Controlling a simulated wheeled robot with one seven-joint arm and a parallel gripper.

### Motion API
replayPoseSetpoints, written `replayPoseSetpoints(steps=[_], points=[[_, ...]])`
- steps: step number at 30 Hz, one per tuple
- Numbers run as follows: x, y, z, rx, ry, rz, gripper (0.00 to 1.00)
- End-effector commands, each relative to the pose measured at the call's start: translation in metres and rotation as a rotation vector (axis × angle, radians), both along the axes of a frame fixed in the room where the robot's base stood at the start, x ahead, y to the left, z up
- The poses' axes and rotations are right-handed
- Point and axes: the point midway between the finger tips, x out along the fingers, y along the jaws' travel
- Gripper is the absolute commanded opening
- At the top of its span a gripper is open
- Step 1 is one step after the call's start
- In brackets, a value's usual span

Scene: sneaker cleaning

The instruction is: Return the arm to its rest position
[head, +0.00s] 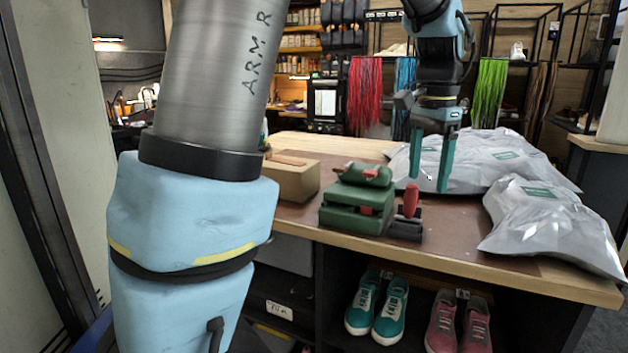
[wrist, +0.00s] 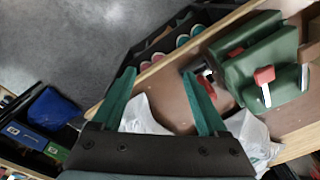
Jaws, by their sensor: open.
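My gripper (head: 430,162) hangs above the workbench (head: 440,242) in the head view, with its teal fingers pointing down. The fingers are apart with nothing between them. In the wrist view my gripper (wrist: 160,98) also shows spread, empty fingers. My light blue arm fills the left of the head view and its far end reaches over the bench. A green machine with a red-handled part (head: 358,200) stands on the bench to the left of the fingers. It also shows in the wrist view (wrist: 262,65).
Grey plastic bags (head: 550,218) lie on the right of the bench. A wooden box (head: 292,180) stands at its left. Teal shoes (head: 377,308) and pink shoes (head: 458,325) sit on the shelf below. Coloured laces (head: 365,90) hang behind.

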Motion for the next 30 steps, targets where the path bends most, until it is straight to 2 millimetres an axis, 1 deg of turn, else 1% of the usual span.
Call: replayPoseSetpoints(steps=[5,8,11,14,17,20,21,24,27,30], points=[[0.008,0.025,-0.014,-0.009,-0.002,0.087,0.76],[0.012,0.044,-0.026,-0.013,-0.003,0.152,0.76],[0.017,0.068,-0.040,-0.020,-0.005,0.236,0.76],[0.019,0.098,-0.056,-0.028,-0.009,0.336,0.76],[0.017,0.135,-0.077,-0.038,-0.014,0.462,0.76],[0.007,0.181,-0.102,-0.051,-0.022,0.630,0.76],[0.000,0.200,-0.112,-0.056,-0.026,0.700,0.76],[-0.018,0.237,-0.133,-0.069,-0.039,0.854,0.76],[-0.034,0.261,-0.147,-0.078,-0.049,0.961,0.76],[-0.045,0.273,-0.155,-0.083,-0.055,1.023,0.76]])
